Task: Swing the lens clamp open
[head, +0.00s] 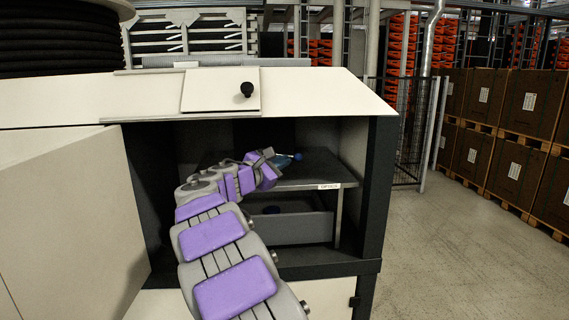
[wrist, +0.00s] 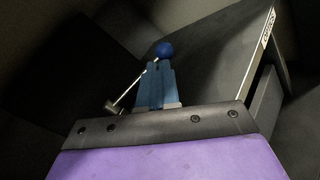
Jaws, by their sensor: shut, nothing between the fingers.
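The lens clamp shows as a thin metal rod with a blue ball knob (wrist: 165,49) in the wrist view. The rod runs down left to a small grey block (wrist: 113,108). My gripper (wrist: 160,66) has blue fingers that are shut with nothing between them. Their tips are right by the ball and rod; I cannot tell whether they touch. In the head view my gripper (head: 284,160) is inside the cabinet, over the shelf (head: 322,172), with a small blue spot, probably the ball (head: 298,156), at its tip. The rest of the clamp is hidden or too small there.
The cabinet (head: 372,200) has its door (head: 65,220) swung open at left. A grey drawer or bin (head: 290,228) sits below the shelf. A flap with a black knob (head: 247,89) is on top. Stacked boxes (head: 490,125) stand right; the floor (head: 450,250) between is clear.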

